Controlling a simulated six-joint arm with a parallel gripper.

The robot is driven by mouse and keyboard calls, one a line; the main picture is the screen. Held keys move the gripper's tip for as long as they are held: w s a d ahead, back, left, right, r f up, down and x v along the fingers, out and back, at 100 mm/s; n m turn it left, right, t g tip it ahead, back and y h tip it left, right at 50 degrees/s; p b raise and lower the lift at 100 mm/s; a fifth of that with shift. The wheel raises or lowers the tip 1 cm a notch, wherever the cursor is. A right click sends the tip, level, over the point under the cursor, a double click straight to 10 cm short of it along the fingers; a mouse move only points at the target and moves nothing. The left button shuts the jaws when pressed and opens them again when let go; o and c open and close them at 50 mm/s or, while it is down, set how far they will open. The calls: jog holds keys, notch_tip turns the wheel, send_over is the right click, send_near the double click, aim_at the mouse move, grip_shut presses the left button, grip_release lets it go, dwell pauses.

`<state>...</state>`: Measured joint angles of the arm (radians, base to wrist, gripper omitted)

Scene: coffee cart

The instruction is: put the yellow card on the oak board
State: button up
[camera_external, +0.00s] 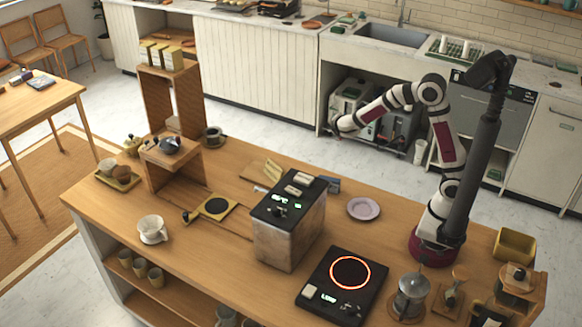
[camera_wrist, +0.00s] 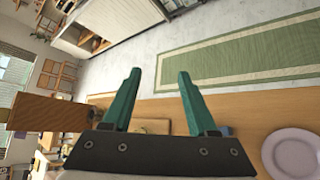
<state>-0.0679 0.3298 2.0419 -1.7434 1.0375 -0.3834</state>
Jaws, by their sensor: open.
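A small yellow card (camera_external: 272,168) stands or leans behind the metal-sided machine in the external view. A flat wooden board, which looks like the oak board (camera_external: 252,176), lies on the counter beside it; the machine partly hides this area, and I cannot tell whether the card touches the board. In the wrist view, a light wooden piece (camera_wrist: 150,127) shows low between my fingers, too cut off to name surely. My gripper (camera_wrist: 160,90) has two teal fingers apart with nothing between them. In the external view its end is up and left of my base, above the counter's far side.
The metal-sided machine (camera_external: 288,225) stands mid-counter, a lilac plate (camera_external: 363,208) to its right. A hot plate with a glowing ring (camera_external: 349,273) is in front. A wooden stand (camera_external: 172,160) and tall shelf (camera_external: 172,95) rise at left.

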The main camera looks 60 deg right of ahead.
jog(key=s+a+m+g+y, duration=0.3)
jog(key=s+m, duration=0.4)
jog(key=s, duration=0.4)
jog(key=s+a+m+g+y, duration=0.25)
jog(key=s+m, duration=0.35)
jog(key=s, duration=0.5)
jog(key=s+a+f+m+y, duration=0.2)
jog(key=s+a+m+y, duration=0.4)
jog(key=s+a, duration=0.3)
jog(key=a+m, duration=0.1)
jog(key=a, duration=0.2)
jog(key=shift+a+g, duration=0.2)
jog(key=shift+g, duration=0.15)
